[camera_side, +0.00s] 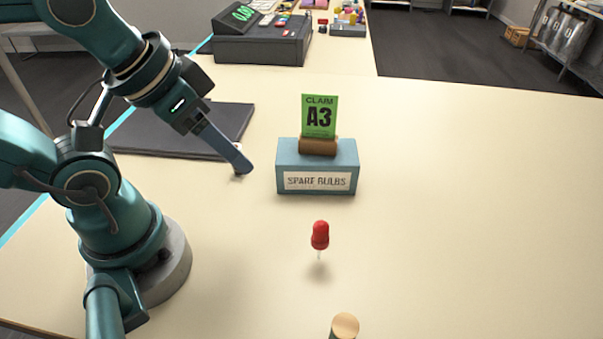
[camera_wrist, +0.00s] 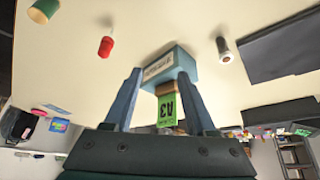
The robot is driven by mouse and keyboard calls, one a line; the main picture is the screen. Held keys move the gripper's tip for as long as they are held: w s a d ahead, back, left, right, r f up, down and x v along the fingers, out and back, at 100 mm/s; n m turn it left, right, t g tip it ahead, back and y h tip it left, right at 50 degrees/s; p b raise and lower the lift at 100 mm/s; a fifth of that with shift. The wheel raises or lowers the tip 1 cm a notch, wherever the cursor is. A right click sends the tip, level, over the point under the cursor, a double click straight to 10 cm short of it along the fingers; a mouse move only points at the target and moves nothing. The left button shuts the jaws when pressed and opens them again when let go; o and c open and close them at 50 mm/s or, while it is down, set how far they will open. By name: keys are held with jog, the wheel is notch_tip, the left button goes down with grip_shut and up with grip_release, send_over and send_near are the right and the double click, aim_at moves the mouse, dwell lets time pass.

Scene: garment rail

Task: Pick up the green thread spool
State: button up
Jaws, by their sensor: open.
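A green cylinder with a tan end, which looks like the green thread spool (camera_wrist: 41,12), is at the top left of the wrist view. In the side view, a round tan top (camera_side: 344,325) at the bottom edge appears to be the same spool; its body is mostly cut off. My gripper (camera_side: 238,168) hangs above the table left of the blue box, well away from the spool. In the wrist view my gripper (camera_wrist: 159,74) has its two fingers wide apart, with nothing held between them.
A blue box (camera_side: 317,180) labelled "SPARE BULBS" stands mid-table with a green A3 claim card (camera_side: 319,115) in a brown holder. A red bulb-shaped piece (camera_side: 320,236) stands before it. A dark cylinder (camera_wrist: 224,50) and dark mat (camera_side: 185,130) are nearby. The right side is clear.

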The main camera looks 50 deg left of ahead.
jog(key=o, duration=0.3)
jog(key=shift+r, duration=0.1)
